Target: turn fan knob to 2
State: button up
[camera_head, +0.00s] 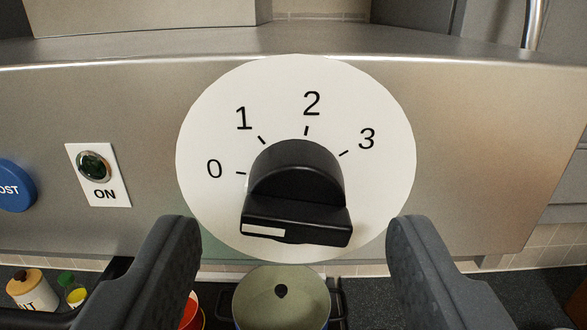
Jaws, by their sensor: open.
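The fan knob (296,180) is black, with a raised grip bar, and sits at the centre of a round white dial (205,130) marked 0, 1, 2 and 3. The bar lies nearly level, and the white mark on its left end points left, toward the 0 side. The 2 (311,103) stands above the knob, slightly right of its middle. My gripper (292,228) is open, with one dark finger to the left and one to the right of the knob's bar. Both fingers look clear of the knob, with wide gaps. The exact depth between fingertips and knob is hard to tell.
The dial is on a brushed metal hood panel (490,150). Left of it are a round button on an ON plate (107,192) and a blue button (14,186). Below are a lidded pot (282,300), a red item (191,312) and small jars (32,291).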

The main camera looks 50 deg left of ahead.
aim_at(296, 204)
jog(key=shift+x, duration=1.15)
jog(key=c, duration=1)
jog(key=shift+o, duration=0.2)
jog(key=shift+d, duration=0.3)
jog(key=shift+r, duration=0.1)
jog(key=shift+a, duration=0.1)
jog(key=shift+m, duration=0.4)
